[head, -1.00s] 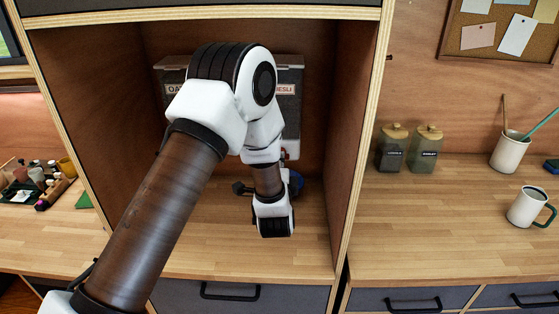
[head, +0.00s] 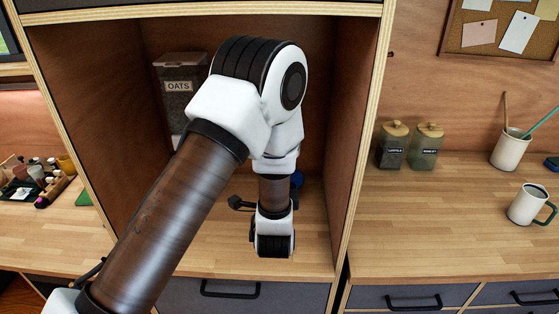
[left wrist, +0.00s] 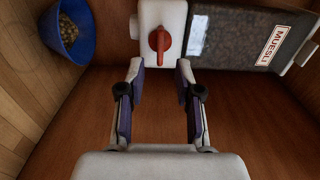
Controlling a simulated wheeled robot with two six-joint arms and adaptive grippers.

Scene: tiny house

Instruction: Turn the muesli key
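The muesli dispenser (left wrist: 240,38) shows in the left wrist view, a dark clear body with a MUESLI label and a white outlet block (left wrist: 174,14). The red key (left wrist: 159,41) sits on that block, its long side across the dispenser's length. My left gripper (left wrist: 160,68) is open and empty. The key lies ahead of the gap between its fingertips, and no contact is visible. In the head view my left arm hides the muesli dispenser, the key and the fingers. My right gripper is in neither view.
A blue bowl (left wrist: 67,34) holding small brown pieces stands near the outlet and peeks out behind my arm in the head view (head: 297,179). The oats dispenser (head: 180,98) is at left in the niche. The niche's right wall (head: 352,130) is near my arm.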

